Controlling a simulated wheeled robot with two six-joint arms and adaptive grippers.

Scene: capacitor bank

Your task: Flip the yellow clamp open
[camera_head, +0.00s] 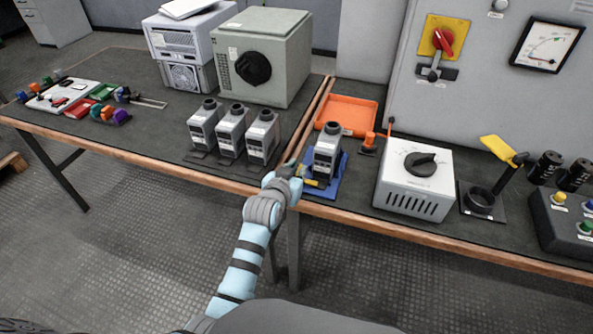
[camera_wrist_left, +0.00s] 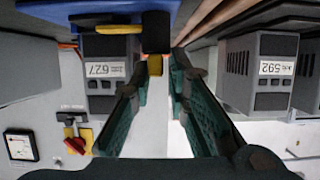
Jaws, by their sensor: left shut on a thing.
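The yellow clamp (camera_head: 316,183) sits low on the near side of a blue base (camera_head: 333,188). A grey capacitor (camera_head: 326,152) stands upright in that base. In the left wrist view, which is upside down, the clamp's yellow bar (camera_wrist_left: 118,30) lies along the foot of the capacitor (camera_wrist_left: 105,72), beside a dark block (camera_wrist_left: 156,32). A yellow end piece shows below the block, between the fingertips. My left gripper (camera_head: 297,172) is at the clamp's left end, shut on this piece; it also shows in the left wrist view (camera_wrist_left: 160,76). My right gripper is not in view.
Three similar capacitors (camera_head: 231,133) stand left on the neighbouring table. An orange tray (camera_head: 346,115) lies behind the blue base. A white box with a black knob (camera_head: 414,182) stands to its right. Further right is a stand with a raised yellow paddle (camera_head: 498,150).

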